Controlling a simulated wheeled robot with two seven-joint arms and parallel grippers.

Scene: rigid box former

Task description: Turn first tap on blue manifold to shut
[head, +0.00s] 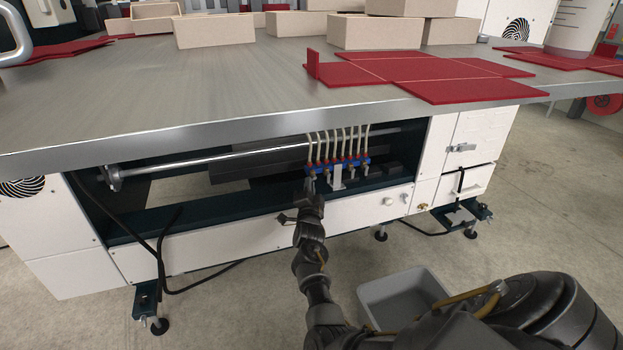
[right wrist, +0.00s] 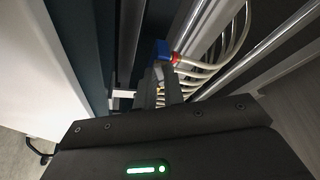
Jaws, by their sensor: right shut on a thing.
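The blue manifold (head: 347,164) sits in the open bay under the table top, with several taps, red collars and pale hoses along it. My right gripper (head: 309,184) reaches up to its left end, at the first tap. In the right wrist view the fingers (right wrist: 164,82) are shut at the end of the blue manifold (right wrist: 161,50), beside a red collar (right wrist: 176,58). The fingers hide most of the first tap, and its handle angle cannot be told. My left gripper is not in view.
The steel table top (head: 230,85) overhangs the bay. A white lower panel (head: 250,228) runs below it. A metal rod (head: 210,158) crosses behind. A grey bin (head: 405,293) stands on the floor. Red flat blanks (head: 430,75) and beige boxes (head: 375,32) lie on top.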

